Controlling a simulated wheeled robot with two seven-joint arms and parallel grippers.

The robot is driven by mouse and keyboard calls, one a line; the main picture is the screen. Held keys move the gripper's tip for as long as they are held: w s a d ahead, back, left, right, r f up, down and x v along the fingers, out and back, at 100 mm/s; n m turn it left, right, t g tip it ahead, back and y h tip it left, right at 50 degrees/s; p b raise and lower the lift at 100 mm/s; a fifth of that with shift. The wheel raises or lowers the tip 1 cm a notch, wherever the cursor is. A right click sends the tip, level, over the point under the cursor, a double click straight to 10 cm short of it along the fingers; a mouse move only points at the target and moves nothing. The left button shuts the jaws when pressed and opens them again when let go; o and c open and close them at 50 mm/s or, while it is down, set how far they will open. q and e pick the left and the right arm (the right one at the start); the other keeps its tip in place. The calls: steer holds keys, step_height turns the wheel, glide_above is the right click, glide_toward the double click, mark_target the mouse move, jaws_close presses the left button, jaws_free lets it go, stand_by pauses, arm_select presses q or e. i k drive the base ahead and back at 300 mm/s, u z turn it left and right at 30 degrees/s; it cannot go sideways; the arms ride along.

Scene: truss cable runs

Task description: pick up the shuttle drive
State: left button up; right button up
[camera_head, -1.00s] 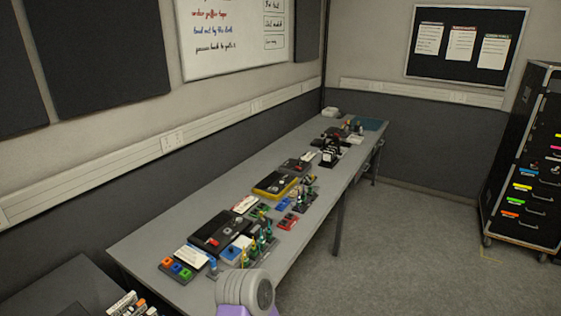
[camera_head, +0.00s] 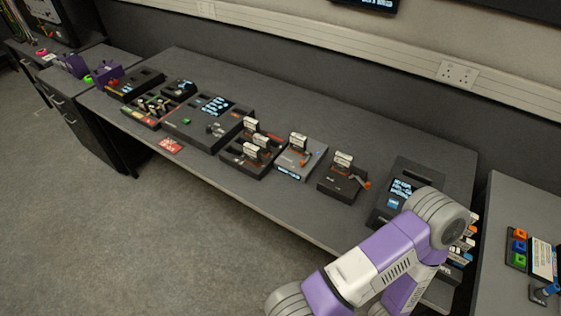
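I cannot tell which item is the shuttle drive. Several small upright blocks with white labels stand in dark docks on the grey bench (camera_head: 300,85). One white-labelled block (camera_head: 298,141) stands in a grey dock (camera_head: 301,160) at the middle. Another white-labelled block (camera_head: 343,159) stands in a black dock (camera_head: 340,184) to its right. A wider black dock (camera_head: 243,163) to the left holds several such blocks. My purple and white arm covers the front right of the bench. Neither gripper shows, and no contact with any item is visible.
A large black console (camera_head: 191,127) and a red card (camera_head: 171,146) are left along the bench. A black unit with a screen (camera_head: 383,206) stands beside my arm. Purple items (camera_head: 105,74) sit on the far left desk. Floor in front is clear.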

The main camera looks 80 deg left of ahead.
mark_target(342, 164)
steer(key=u, duration=2.2)
